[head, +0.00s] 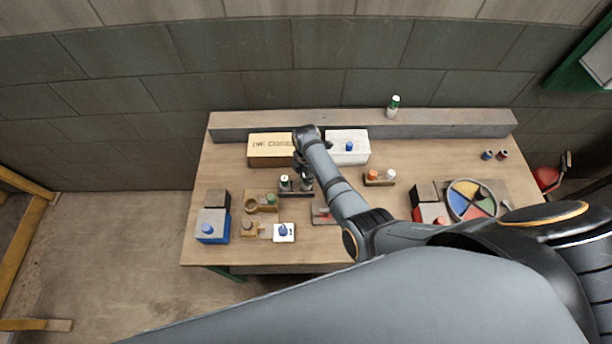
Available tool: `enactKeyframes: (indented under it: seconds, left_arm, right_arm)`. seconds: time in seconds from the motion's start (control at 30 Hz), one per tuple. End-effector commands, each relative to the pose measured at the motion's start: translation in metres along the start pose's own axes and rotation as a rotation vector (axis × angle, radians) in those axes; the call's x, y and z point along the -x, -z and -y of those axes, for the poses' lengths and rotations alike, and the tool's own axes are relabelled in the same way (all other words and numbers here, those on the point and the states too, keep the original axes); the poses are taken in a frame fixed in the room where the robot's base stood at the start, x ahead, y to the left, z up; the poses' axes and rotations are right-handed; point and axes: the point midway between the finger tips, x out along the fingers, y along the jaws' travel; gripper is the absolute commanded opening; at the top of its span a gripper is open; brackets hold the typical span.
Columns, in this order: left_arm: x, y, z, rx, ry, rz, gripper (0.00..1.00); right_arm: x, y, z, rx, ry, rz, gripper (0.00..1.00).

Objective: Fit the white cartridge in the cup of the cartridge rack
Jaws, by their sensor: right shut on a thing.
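My right gripper (303,172) reaches over the middle of the table from the right, pointing down. It is shut on a small whitish piece, which I take to be the white cartridge (307,183); the fingers and arm hide most of it. It is at the right end of a small dark rack (296,193), which I take to be the cartridge rack. A white-and-green cartridge (284,182) stands upright at the rack's left end. I cannot tell whether the held piece is inside a cup or just above it. My left gripper is not in view.
A lettered tan box (268,149) and a white box (349,159) stand behind. A small rack with orange and white pieces (380,179) is to the right, a coloured wheel (471,214) farther right. Blocks (213,226) and wooden fittings (262,202) are left. A bottle (394,105) stands on the back ledge.

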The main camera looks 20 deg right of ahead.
Motion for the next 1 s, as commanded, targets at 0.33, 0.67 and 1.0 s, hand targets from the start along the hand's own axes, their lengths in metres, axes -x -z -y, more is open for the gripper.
enactKeyframes:
  seconds: [0.33,0.67,1.0]
  left_arm:
    - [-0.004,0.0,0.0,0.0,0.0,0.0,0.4]
    - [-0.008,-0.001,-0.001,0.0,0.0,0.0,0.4]
    - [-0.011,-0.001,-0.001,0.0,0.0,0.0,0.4]
  right_arm:
    - [-0.007,0.0,0.0,0.0,0.0,0.0,0.0]
    - [-0.013,0.0,0.0,0.0,0.0,0.0,0.0]
    - [-0.018,0.0,0.0,0.0,0.0,0.0,0.28]
